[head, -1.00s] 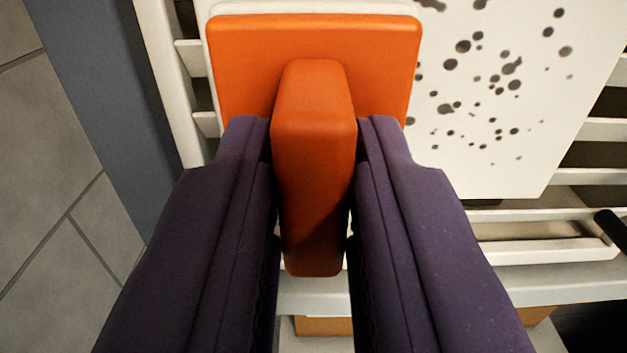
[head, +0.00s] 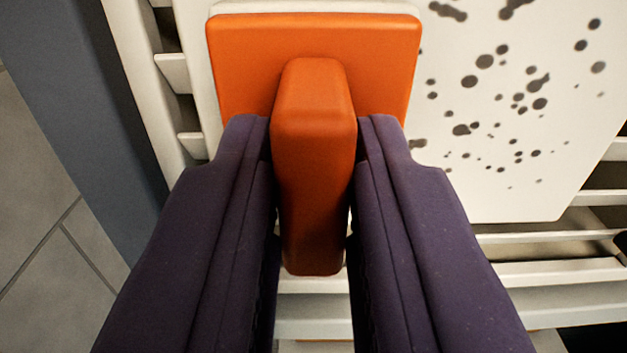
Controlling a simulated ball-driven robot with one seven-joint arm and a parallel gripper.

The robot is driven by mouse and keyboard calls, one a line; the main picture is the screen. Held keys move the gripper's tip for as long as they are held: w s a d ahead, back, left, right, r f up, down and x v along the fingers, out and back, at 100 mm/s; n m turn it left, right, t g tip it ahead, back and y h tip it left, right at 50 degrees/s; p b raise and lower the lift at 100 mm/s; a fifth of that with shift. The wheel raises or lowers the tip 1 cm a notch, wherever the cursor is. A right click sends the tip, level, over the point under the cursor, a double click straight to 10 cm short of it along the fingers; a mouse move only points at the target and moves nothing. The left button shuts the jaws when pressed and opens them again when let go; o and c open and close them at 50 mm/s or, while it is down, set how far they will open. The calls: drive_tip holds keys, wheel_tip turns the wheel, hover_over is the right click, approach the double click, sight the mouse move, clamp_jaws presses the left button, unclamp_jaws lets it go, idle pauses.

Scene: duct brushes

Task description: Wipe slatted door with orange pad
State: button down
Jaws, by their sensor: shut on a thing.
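The orange pad (head: 240,65) has a flat square plate with a pale layer on its far side and a thick block handle. My gripper (head: 314,150), with two dark purple fingers, is shut on the handle, one finger on each side. The slatted door (head: 545,272) is off-white, with horizontal slats and a flat white panel (head: 470,195) in its middle. Dark grey spots (head: 490,90) are scattered on the panel right of the pad. The pad is in front of the panel's left part and hides it. I cannot tell whether the pad touches the panel.
A blue-grey upright strip (head: 90,90) runs along the door's left side. Grey tiles (head: 40,215) with dark joints lie at the far left. A dark gap shows at the bottom right corner. A small dark thing is cut off at the right edge.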

drive_tip(key=shift+r, duration=0.1)
drive_tip(key=shift+d+r+p, duration=0.15)
drive_tip(key=shift+d+p, duration=0.15)
drive_tip(key=shift+p, duration=0.85)
drive_tip(key=d+p, duration=0.1)
drive_tip(key=p, duration=0.2)
drive_tip(key=shift+p, duration=0.3)
